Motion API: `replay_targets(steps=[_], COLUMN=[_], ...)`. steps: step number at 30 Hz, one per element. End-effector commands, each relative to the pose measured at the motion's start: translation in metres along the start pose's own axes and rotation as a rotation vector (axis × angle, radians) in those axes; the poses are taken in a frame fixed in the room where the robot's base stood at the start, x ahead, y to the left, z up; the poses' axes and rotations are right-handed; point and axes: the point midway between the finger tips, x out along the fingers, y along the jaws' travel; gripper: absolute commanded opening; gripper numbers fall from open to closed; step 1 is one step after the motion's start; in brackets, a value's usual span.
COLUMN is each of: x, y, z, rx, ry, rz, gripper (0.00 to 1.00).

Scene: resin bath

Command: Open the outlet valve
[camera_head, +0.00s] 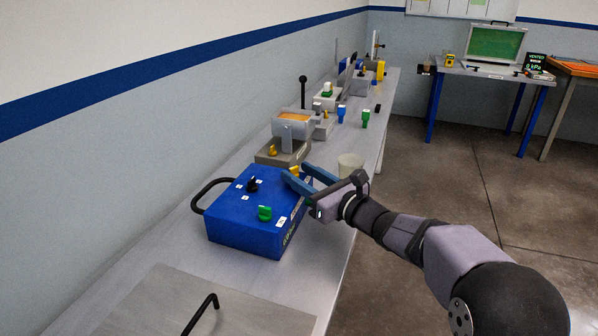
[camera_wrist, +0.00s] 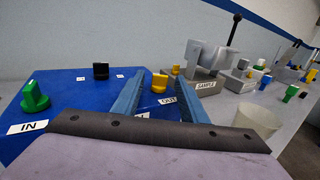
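The blue box (camera_head: 235,222) on the bench carries a green knob (camera_head: 265,213), labelled IN in the wrist view, and a black knob (camera_head: 252,185). A yellow knob (camera_head: 294,170) sits at its far right corner. In the wrist view the yellow knob (camera_wrist: 159,83) stands beside an OUT label (camera_wrist: 168,101), between the blue fingers of my gripper (camera_wrist: 160,75). My gripper (camera_head: 297,172) is open, its fingers apart on either side of the knob with visible gaps. Whether the fingertips are level with the knob, I cannot tell.
A translucent cup (camera_head: 350,163) stands right of my gripper near the bench edge. A grey SAMPLE unit (camera_wrist: 205,86) with its own yellow knob (camera_head: 272,151) stands just beyond the blue box. A black handle (camera_head: 205,190) sticks out at the box's left.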

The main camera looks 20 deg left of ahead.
Motion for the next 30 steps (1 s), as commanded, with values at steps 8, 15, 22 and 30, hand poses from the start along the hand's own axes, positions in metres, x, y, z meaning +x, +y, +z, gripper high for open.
replay_targets(steps=[8, 15, 22, 30], x=[0.0103, 0.01, 0.0099, 0.0114], y=[0.0006, 0.0004, 0.0006, 0.002], z=[-0.0002, -0.0002, -0.0004, -0.004], rx=[0.001, 0.001, 0.0, -0.007], ry=[0.0, 0.0, -0.001, -0.005], rz=[0.001, 0.0, 0.0, -0.062], gripper=[0.39, 0.22, 0.0, 0.0])
